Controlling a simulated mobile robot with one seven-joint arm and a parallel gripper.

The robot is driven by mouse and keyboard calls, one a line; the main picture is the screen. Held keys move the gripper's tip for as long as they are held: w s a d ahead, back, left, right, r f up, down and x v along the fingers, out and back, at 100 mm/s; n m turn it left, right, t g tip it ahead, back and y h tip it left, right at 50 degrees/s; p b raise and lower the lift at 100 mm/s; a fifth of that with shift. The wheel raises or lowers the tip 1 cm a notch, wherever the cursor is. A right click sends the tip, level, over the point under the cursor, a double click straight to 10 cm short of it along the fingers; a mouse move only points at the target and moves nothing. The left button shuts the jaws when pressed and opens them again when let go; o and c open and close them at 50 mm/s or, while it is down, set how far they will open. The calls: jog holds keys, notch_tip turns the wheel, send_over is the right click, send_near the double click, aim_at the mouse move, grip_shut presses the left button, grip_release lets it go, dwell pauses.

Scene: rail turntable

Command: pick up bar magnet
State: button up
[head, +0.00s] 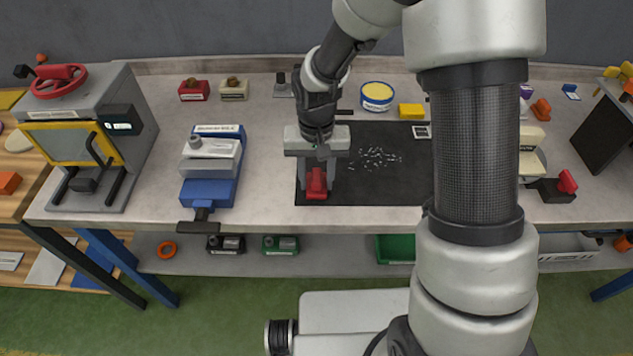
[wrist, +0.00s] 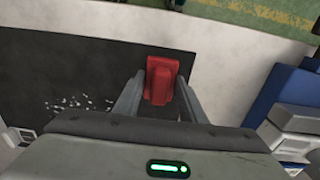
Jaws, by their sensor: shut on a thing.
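A red block-shaped thing, which I take to be the bar magnet (head: 316,184), is at the front left corner of the black mat (head: 400,185). My gripper (head: 317,188) points down over it, with one finger on each side. In the wrist view the red magnet (wrist: 161,80) sits between the two fingertips of my gripper (wrist: 160,95). The jaws are shut on it. I cannot tell whether it touches the mat or is slightly raised. No lettering on it is readable.
A blue and grey vise (head: 210,165) stands left of the mat. Small pale bits (head: 375,158) lie scattered on the mat. A yellow-topped tin (head: 376,95) and a yellow block (head: 411,111) stand behind. A grey machine with a red wheel (head: 85,130) is at far left.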

aim_at(316, 175)
jog(key=shift+r, duration=0.15)
notch_tip(316, 175, up, 10)
jog(key=shift+f+p, duration=0.1)
jog(key=shift+p, duration=0.3)
